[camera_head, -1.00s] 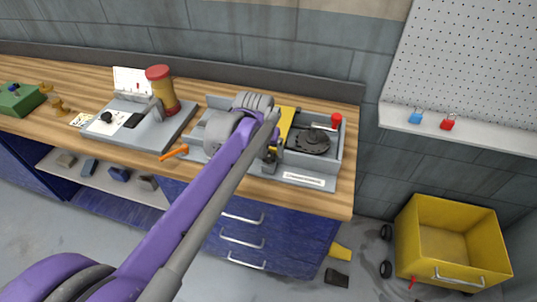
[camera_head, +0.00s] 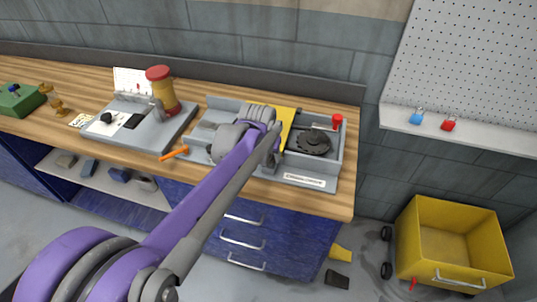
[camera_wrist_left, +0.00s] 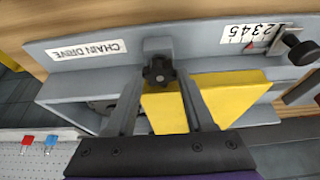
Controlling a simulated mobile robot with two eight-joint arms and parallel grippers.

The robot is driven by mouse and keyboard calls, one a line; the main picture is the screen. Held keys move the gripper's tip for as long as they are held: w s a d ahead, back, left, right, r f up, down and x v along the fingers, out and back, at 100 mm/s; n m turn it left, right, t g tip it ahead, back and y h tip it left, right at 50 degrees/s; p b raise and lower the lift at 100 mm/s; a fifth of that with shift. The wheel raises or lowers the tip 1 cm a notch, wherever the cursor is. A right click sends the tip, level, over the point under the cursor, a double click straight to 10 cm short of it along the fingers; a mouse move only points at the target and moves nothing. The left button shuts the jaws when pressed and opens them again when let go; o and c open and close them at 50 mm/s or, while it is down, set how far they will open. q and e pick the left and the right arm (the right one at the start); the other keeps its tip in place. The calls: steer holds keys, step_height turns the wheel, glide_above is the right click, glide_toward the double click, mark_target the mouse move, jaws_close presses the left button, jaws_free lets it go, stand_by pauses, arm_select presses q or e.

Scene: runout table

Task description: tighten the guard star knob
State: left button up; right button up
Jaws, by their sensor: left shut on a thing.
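The dark star knob (camera_wrist_left: 159,72) sits on a grey bracket at the front wall of the chain drive housing (camera_wrist_left: 70,75), in the left wrist view. My left gripper (camera_wrist_left: 159,76) is shut on the knob, one finger on each side of it. The yellow guard (camera_wrist_left: 230,95) lies just behind the knob, partly covered by the fingers. The guard also shows in the head view (camera_head: 286,124), beside a dark toothed wheel (camera_head: 314,142). There my arm hides the knob and the fingertips. My right gripper is in neither current view.
A scale (camera_wrist_left: 250,36) with a red pointer and a black knob (camera_wrist_left: 300,48) are on the housing. A grey fixture (camera_head: 150,135) stands farther left on the bench.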

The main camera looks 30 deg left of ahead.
arm_select(q)
jaws_close()
steer(key=shift+a+m+h, duration=0.1)
steer(key=shift+m+h, duration=0.35)
steer(key=shift+m, duration=0.75)
steer(key=shift+a+m+h, duration=0.1)
steer(key=shift+m+h, duration=0.35)
steer(key=shift+m, duration=0.75)
steer(key=o, duration=1)
jaws_free()
steer(key=shift+o, duration=0.2)
steer(key=shift+n, duration=0.3)
